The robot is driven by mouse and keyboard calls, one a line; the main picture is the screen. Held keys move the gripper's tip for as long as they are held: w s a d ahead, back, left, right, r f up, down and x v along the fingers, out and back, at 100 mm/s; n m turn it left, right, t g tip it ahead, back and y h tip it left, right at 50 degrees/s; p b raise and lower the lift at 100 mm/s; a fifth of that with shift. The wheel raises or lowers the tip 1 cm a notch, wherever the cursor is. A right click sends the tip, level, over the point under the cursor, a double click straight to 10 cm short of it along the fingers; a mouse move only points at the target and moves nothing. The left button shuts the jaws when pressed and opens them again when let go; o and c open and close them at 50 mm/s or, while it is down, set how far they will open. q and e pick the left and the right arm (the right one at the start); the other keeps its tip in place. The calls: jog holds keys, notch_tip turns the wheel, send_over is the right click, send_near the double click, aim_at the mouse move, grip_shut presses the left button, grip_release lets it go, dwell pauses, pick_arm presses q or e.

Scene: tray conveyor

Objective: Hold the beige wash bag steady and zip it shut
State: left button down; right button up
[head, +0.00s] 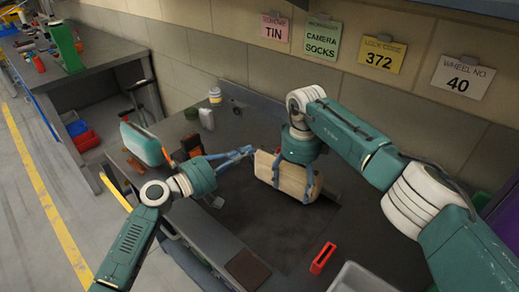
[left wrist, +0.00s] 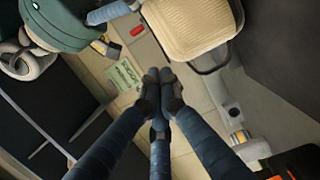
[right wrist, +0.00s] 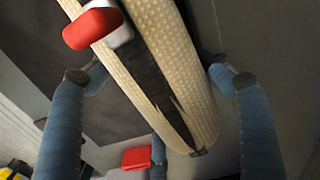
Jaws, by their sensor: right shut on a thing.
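The beige wash bag (head: 282,177) stands on the dark work surface in the head view. In the right wrist view the bag (right wrist: 185,65) has a dark lengthwise strip, with a gap that looks parted along it. A red and white piece (right wrist: 95,27) sits against its upper end; I cannot tell if it is the zip pull. My right gripper (head: 292,178) reaches down over the bag, its blue fingers shut on both long sides. My left gripper (head: 249,152) is shut and empty, its fingertips together just left of the bag. The bag also shows in the left wrist view (left wrist: 190,25), apart from those fingertips.
A teal and white item (head: 145,145), orange items and a white bottle (head: 206,118) stand at left and back. Labelled cards hang on the wall. Dark surface in front of the bag is clear.

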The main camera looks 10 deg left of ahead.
pick_arm(q)
jog(key=v, duration=0.6)
jog(key=w+d+m+g, duration=0.2)
jog(key=w+m, duration=0.1)
jog(key=w+d+r+m+g, duration=0.1)
jog(key=w+m+g, duration=0.2)
jog(key=m, duration=0.1)
jog(key=w+d+r+m+g, duration=0.1)
jog(key=w+d+m+g, duration=0.1)
jog(key=w+m, duration=0.1)
jog(key=shift+w+d+m+g+y, duration=0.3)
jog(key=shift+w+m, duration=0.1)
jog(key=shift+w, duration=0.2)
notch_tip(320, 180, up, 4)
jog(key=a+m+g+y, duration=0.1)
jog(key=m+g+y, duration=0.1)
jog(key=m+g, duration=0.1)
jog(key=m+g+y, duration=0.1)
jog(key=m+y, duration=0.1)
jog(key=m, duration=0.1)
send_near(268, 152)
jog(key=w+d+f, duration=0.3)
jog(key=shift+f, duration=0.15)
jog(key=shift+s+d, duration=0.45)
jog(key=shift+d, duration=0.35)
jog(key=shift+s+d, duration=0.45)
jog(key=shift+d, duration=0.3)
